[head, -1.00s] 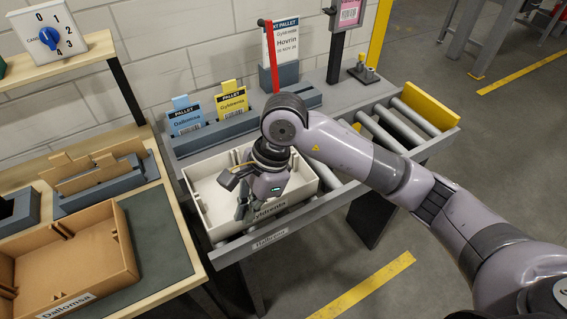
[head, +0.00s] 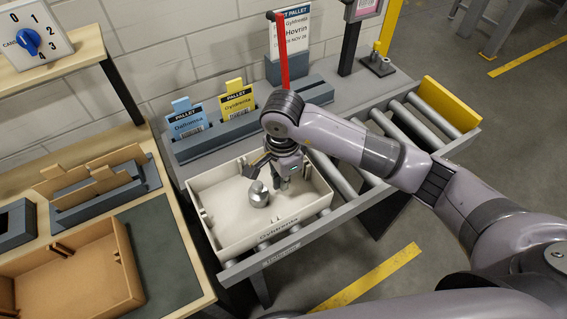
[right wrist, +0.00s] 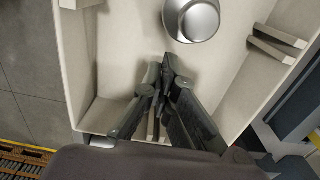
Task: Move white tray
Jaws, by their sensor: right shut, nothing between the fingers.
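The white tray (head: 228,247), labelled Gyldrenta on its front wall, rests on the roller conveyor. My left gripper is not in view.
Conveyor rollers (head: 409,119) lie free right of the tray, up to a yellow end stop (head: 449,104). Blue and yellow pallet cards (head: 237,102) stand in a rack behind it. A brown tray (head: 95,285) sits on the bench at left. A red post (head: 281,55) rises behind.

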